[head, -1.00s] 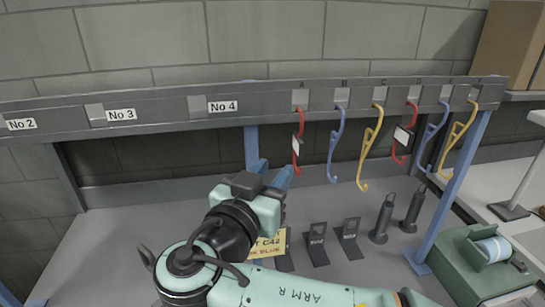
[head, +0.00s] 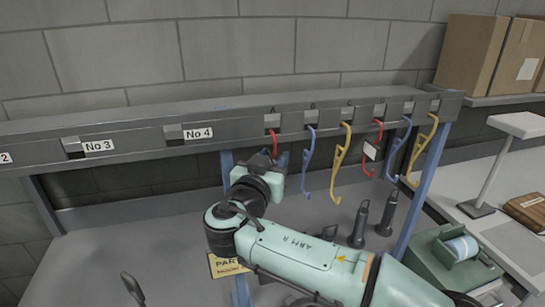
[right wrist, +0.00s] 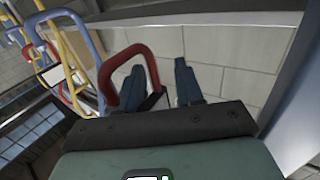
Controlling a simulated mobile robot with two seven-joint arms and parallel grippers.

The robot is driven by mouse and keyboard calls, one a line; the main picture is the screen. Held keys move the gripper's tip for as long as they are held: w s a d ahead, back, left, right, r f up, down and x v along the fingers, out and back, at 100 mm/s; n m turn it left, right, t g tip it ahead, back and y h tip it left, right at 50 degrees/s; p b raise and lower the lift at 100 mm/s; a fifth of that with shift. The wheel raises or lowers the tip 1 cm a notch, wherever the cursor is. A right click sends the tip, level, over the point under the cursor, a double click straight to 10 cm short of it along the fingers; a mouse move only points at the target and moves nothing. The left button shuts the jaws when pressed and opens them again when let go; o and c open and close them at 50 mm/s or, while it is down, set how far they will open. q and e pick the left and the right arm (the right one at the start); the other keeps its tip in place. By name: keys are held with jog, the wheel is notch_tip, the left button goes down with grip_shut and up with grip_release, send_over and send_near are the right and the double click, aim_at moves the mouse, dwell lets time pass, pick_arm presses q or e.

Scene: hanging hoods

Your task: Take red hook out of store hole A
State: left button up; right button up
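The red hook (head: 274,143) hangs from store hole A (head: 272,119) on the grey rail; its lower part is hidden by my right gripper (head: 281,162). In the right wrist view, the red hook (right wrist: 138,50) shows as a curved loop close to the fingers. My right gripper (right wrist: 160,82) is open, with wall showing between its blue-grey fingers. The left finger appears within the hook's loop, and one side of the loop comes down between the fingers. I cannot tell whether they touch. My left gripper is not in view.
Beside it hang blue (head: 309,148), yellow (head: 340,160) and other hooks, including a second red one (head: 371,155). A yellow part card (head: 226,265) is below my arm. Dark stands (head: 388,213) and a green box (head: 455,255) are at right.

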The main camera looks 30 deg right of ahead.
grip_shut()
jog(key=shift+r, duration=0.2)
jog(key=r, duration=0.2)
jog(key=d+p, duration=0.1)
jog(key=shift+s+r, duration=0.3)
jog(key=shift+r, duration=0.1)
jog(key=shift+s+d+r, duration=0.1)
jog(key=shift+d+r, duration=0.05)
jog(key=shift+r, duration=0.1)
dwell(0.6)
jog(key=shift+b, duration=0.35)
